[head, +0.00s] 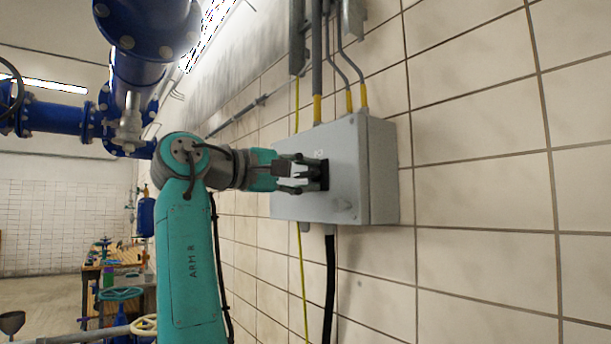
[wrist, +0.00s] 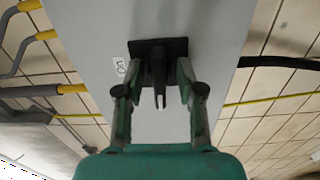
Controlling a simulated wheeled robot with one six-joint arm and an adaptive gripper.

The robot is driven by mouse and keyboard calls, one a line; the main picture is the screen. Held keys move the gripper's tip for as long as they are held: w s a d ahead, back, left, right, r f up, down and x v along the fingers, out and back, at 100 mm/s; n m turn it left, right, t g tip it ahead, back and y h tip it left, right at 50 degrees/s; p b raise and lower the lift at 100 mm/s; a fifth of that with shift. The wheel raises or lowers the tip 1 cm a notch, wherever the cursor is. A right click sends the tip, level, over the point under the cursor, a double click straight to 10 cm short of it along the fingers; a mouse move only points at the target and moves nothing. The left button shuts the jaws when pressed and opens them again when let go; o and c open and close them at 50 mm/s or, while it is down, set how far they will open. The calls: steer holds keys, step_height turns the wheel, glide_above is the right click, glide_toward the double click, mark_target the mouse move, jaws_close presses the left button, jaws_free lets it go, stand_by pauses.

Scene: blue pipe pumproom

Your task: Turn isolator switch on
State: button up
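The isolator switch is a grey wall-mounted box (head: 347,150) with a black rotary switch (head: 323,175) on its front. In the wrist view the switch's square black base (wrist: 146,47) and its narrow protruding handle (wrist: 158,88) are visible. My gripper (head: 306,174) is at the front of the box, level with the switch. In the wrist view my gripper (wrist: 158,70) is open, with one finger on each side of the handle. Gaps show between the handle and both fingers. The fingertips are close to the base; contact with it cannot be told.
A small white label (wrist: 121,70) sits beside the switch. Grey conduits with yellow ends (head: 317,108) enter the box top; a black cable (head: 330,285) and a yellow-green wire (head: 303,280) hang below. Blue pipes (head: 138,65) run overhead left. A tiled wall (head: 480,180) is behind.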

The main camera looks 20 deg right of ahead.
jaws_close()
steer(key=shift+m, duration=0.3)
steer(key=m, duration=1.2)
steer(key=shift+f+m, duration=0.1)
steer(key=shift+m, duration=2.3)
